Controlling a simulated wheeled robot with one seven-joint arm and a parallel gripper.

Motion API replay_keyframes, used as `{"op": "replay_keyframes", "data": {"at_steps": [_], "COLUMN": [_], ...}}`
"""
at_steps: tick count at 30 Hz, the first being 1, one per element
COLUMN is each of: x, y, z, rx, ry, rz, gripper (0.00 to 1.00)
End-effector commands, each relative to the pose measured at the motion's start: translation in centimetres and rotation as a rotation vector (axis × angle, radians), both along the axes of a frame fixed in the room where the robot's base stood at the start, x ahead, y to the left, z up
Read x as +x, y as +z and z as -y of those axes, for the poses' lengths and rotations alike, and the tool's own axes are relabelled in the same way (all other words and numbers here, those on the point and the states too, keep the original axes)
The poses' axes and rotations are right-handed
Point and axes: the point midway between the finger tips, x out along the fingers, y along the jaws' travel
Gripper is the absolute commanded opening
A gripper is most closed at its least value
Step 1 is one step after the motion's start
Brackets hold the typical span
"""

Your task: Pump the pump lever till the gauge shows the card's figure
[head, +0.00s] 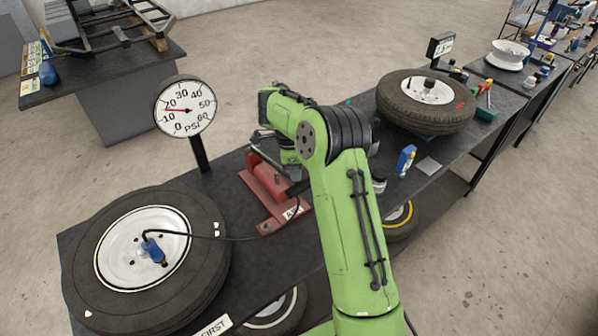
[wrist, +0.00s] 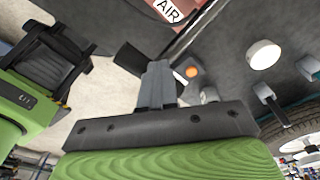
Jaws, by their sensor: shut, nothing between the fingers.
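The red pump (head: 268,190) stands on the dark bench, with an "AIR" label at its foot that also shows in the wrist view (wrist: 168,10). A metal rod with a dark end, seemingly the pump lever (wrist: 185,42), runs just beyond my gripper (wrist: 157,82). My gripper's fingers are together and empty, close to the rod; I cannot tell whether they touch it. In the head view my arm hides most of the lever and the fingers. The round gauge (head: 186,107) has its red needle pointing left, a little above 10 PSI. No card with a readable figure shows.
A tire (head: 150,255) lies at the bench's left with a hose from its blue valve fitting to the pump. Another tire (head: 426,98) lies at the right, near a blue bottle (head: 405,159) and a small black sign (head: 440,45). A "FIRST" label (head: 213,327) is on the front edge.

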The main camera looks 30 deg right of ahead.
Motion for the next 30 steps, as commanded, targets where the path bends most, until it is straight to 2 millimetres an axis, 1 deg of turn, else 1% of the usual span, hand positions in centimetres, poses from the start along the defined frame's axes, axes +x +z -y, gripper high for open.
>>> {"op": "replay_keyframes", "data": {"at_steps": [5,12,18,21,23,25,30], "x": [0.0,1.3,1.3,1.3,1.3,1.4,1.6], "y": [0.2,1.4,1.1,1.4,2.1,3.5,7.9], "z": [-0.1,-2.7,-2.7,-2.7,-2.7,-2.8,-3.3], "rx": [0.0,0.001,0.0,-0.001,-0.002,-0.003,-0.003], "ry": [0.0,0.002,-0.001,-0.002,-0.003,-0.004,-0.004], "rz": [-0.001,-0.002,-0.002,-0.002,0.0,0.002,0.002], "gripper": [0.0,0.0,0.0,0.0,0.0,0.0,0.0]}}
